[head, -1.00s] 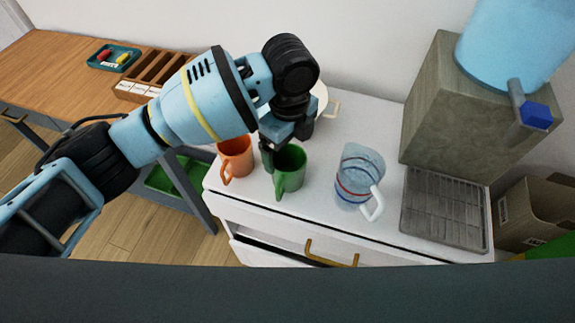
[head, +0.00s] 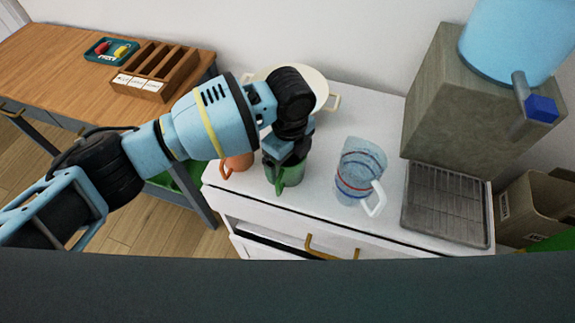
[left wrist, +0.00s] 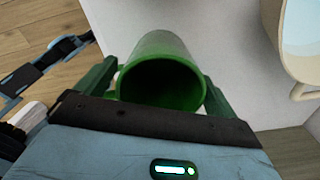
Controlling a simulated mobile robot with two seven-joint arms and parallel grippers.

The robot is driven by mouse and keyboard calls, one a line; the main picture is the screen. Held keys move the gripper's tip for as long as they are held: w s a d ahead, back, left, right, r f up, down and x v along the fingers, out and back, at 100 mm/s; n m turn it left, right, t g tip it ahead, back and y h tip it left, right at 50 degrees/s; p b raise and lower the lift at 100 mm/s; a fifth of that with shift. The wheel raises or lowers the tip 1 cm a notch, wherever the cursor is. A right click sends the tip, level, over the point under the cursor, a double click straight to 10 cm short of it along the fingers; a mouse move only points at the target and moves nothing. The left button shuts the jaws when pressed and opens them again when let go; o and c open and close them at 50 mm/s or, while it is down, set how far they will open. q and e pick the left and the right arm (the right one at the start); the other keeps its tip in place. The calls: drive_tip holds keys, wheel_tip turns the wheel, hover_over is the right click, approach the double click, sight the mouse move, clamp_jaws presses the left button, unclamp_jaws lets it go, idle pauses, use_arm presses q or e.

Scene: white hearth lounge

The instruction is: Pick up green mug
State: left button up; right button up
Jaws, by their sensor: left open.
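The green mug (head: 292,177) stands upright on the white cabinet, partly hidden under my left gripper (head: 284,163) in the head view. In the left wrist view, the green mug (left wrist: 160,72) shows its open mouth between the two green fingers of my left gripper (left wrist: 158,88), one on each side. The left gripper is open around the mug. Whether either finger touches it I cannot tell. My right gripper is not in view.
An orange mug (head: 237,162) stands close on the left. A clear pitcher (head: 357,172) with a white handle is on the right. A cream pot (head: 318,84) sits behind the arm. A drip rack (head: 445,206) and dispenser (head: 440,105) fill the right end of the white cabinet (head: 315,203).

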use_arm(q)
drive_tip(key=c, duration=1.2)
drive_tip(key=shift+r, duration=0.15)
drive_tip(key=shift+r, duration=0.55)
drive_tip(key=s+a+r, duration=0.1)
drive_tip(key=s+a, duration=0.2)
drive_tip(key=s, duration=0.1)
drive_tip(key=s+a+r+p, duration=0.1)
drive_tip(key=s+a, duration=0.2)
drive_tip(key=s, duration=0.1)
drive_tip(key=s+a+r, duration=0.1)
drive_tip(key=s+a, duration=0.2)
drive_tip(key=s, duration=0.1)
drive_tip(key=shift+s+a+r+p, duration=0.3)
drive_tip(key=shift+s+a+r, duration=0.05)
